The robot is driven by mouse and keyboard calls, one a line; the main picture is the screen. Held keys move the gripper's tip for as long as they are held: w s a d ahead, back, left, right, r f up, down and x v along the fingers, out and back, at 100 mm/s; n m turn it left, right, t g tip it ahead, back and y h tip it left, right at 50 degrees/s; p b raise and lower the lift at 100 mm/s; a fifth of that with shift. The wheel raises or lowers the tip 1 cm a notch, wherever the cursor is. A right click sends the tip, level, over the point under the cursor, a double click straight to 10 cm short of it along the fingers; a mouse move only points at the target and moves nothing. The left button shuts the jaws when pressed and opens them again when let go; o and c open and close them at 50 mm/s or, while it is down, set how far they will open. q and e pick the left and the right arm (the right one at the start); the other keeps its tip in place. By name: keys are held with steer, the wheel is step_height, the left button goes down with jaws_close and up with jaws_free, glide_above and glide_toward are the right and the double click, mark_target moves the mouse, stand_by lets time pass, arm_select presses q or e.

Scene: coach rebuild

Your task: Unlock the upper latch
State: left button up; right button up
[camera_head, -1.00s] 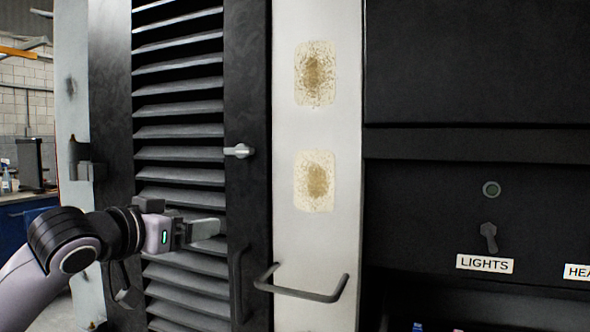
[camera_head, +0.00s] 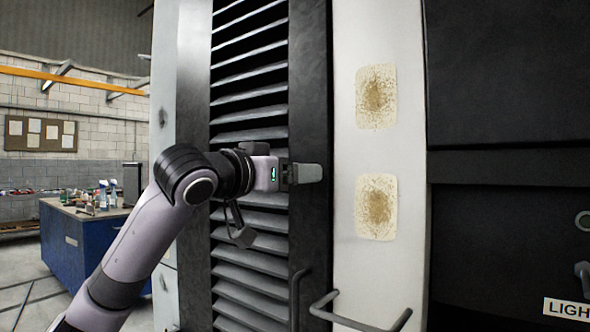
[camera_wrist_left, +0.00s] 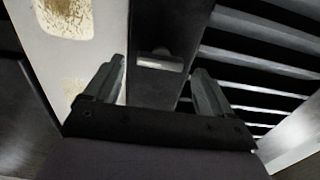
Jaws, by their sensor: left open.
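The upper latch, a small light-grey handle (camera_wrist_left: 160,63), sits on the black edge of the louvred door. In the left wrist view it shows between the two fingers, near the level of their tips, with its bar lying across the gap. In the head view it is hidden behind my left gripper (camera_head: 308,173), which reaches in from the left over the black door edge (camera_head: 308,80). The left gripper (camera_wrist_left: 158,80) is open, with one finger either side of the latch. I cannot tell whether either finger touches it. My right gripper is not in view.
A white post (camera_head: 350,150) with two rusty patches stands right of the door. A dark vertical handle (camera_head: 297,297) and a bent bar handle (camera_head: 365,323) are below the gripper. A blue workbench (camera_head: 75,245) stands far left, with open floor before it.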

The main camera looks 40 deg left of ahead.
arm_select(q)
steer(key=shift+w, duration=0.75)
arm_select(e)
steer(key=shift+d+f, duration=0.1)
arm_select(q)
steer(key=c, duration=1.1)
steer(key=shift+o, duration=0.2)
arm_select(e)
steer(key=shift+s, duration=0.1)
